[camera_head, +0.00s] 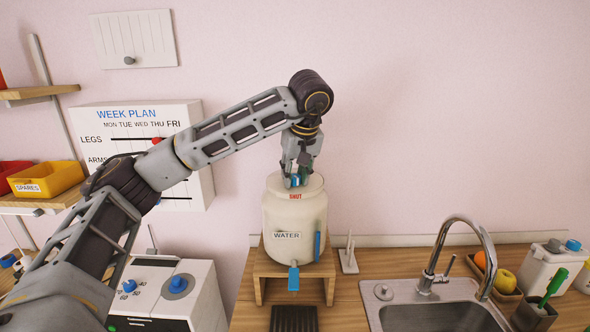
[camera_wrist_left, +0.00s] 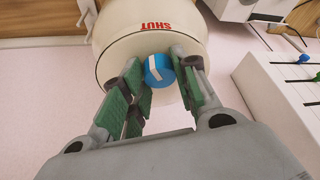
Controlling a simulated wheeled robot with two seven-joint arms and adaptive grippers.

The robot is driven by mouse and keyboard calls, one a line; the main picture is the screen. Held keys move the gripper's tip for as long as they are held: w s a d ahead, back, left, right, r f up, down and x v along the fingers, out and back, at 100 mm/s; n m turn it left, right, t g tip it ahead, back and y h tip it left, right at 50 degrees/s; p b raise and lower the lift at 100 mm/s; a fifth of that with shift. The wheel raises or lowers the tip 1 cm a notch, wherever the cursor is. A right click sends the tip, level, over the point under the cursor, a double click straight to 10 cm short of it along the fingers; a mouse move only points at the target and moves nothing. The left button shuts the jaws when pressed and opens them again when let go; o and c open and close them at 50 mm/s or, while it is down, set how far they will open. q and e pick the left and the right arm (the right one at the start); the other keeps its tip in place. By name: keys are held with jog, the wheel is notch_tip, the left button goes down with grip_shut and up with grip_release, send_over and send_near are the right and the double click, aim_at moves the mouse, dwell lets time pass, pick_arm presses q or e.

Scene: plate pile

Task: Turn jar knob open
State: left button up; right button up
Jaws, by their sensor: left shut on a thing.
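A cream jar (camera_head: 293,215) labelled WATER stands upright on a wooden stand. Its top carries the red word SHUT and a blue knob (camera_head: 294,181) with a white pointer mark. The knob also shows in the left wrist view (camera_wrist_left: 159,70). My left gripper (camera_head: 297,176) reaches down from above to the jar's top. In the left wrist view its green-padded fingers (camera_wrist_left: 160,85) stand on both sides of the knob and are shut on it. The jar has a blue tap (camera_head: 294,277) low on its front. My right gripper is not in view.
The wooden stand (camera_head: 258,275) sits on the counter, with a dark drip grate (camera_head: 293,319) in front. A sink with a curved faucet (camera_head: 462,222) lies to the right. A white control box (camera_head: 205,285) stands to the left.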

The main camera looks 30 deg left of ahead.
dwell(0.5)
pick_arm(q)
jog(key=o, duration=1)
jog(key=shift+r, duration=0.1)
jog(key=shift+r, duration=0.1)
jog(key=v, duration=1.1)
jog(key=shift+d+r, duration=0.15)
jog(key=shift+r, duration=0.1)
jog(key=shift+s, duration=0.1)
dwell(0.4)
